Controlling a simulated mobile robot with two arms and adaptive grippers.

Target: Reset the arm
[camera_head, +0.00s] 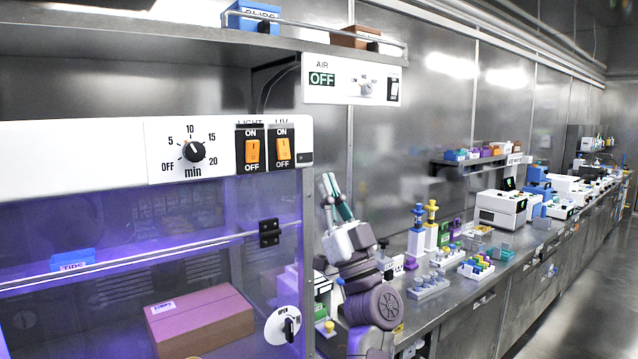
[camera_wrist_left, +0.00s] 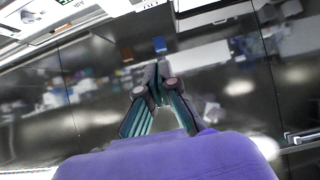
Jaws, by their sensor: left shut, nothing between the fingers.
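My left arm stands bent upward just right of the glass-fronted cabinet in the head view. My left gripper (camera_head: 334,184) points up with its teal and grey fingers together and nothing between them. In the left wrist view the gripper (camera_wrist_left: 160,66) shows with its fingertips meeting, in front of the steel wall. It is clear of the bench items. My right gripper is in neither view.
The cabinet (camera_head: 70,147) with a timer dial and orange switches fills the left. A shelf (camera_head: 150,32) and a control panel (camera_head: 352,80) are above. The bench (camera_head: 427,307) holds pipettes, racks and white instruments (camera_head: 500,209). The aisle floor (camera_head: 585,290) is clear at right.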

